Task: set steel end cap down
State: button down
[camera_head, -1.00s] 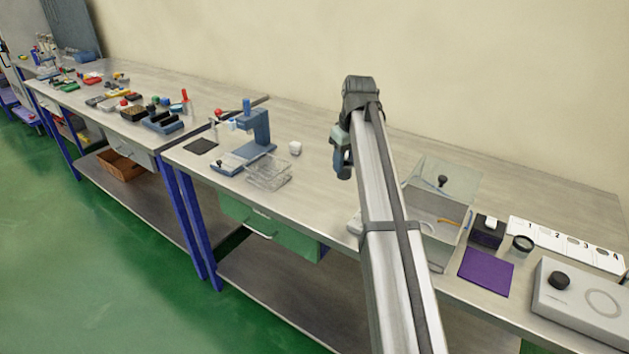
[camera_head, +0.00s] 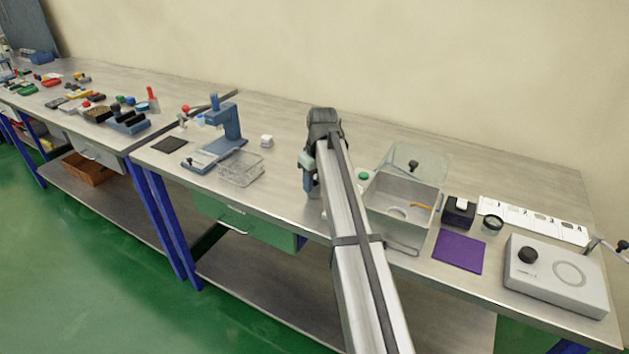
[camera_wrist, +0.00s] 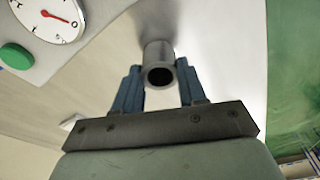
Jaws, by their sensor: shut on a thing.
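The steel end cap (camera_wrist: 159,52) is a short grey metal cylinder with a dark round hole facing the camera in the wrist view. My gripper (camera_wrist: 160,76) is shut on it, with one blue finger on each side. In the head view my gripper (camera_head: 308,178) points down over the bench, left of the open clear-lidded box. The end cap is hidden there behind my arm. Whether its far end touches the bench cannot be told.
A panel with a dial (camera_wrist: 50,16) and a green button (camera_wrist: 16,56) is at the wrist view's upper left. The clear-lidded box (camera_head: 378,212) stands right of my arm. A purple mat (camera_head: 458,252) lies further right.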

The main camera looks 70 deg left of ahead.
dwell(0.3)
jog(key=c, duration=0.6)
grip_release()
jog(key=shift+c, duration=0.2)
notch_tip(320, 180, up, 12)
jog(key=d, duration=0.1)
jog(key=shift+w+d, duration=0.35)
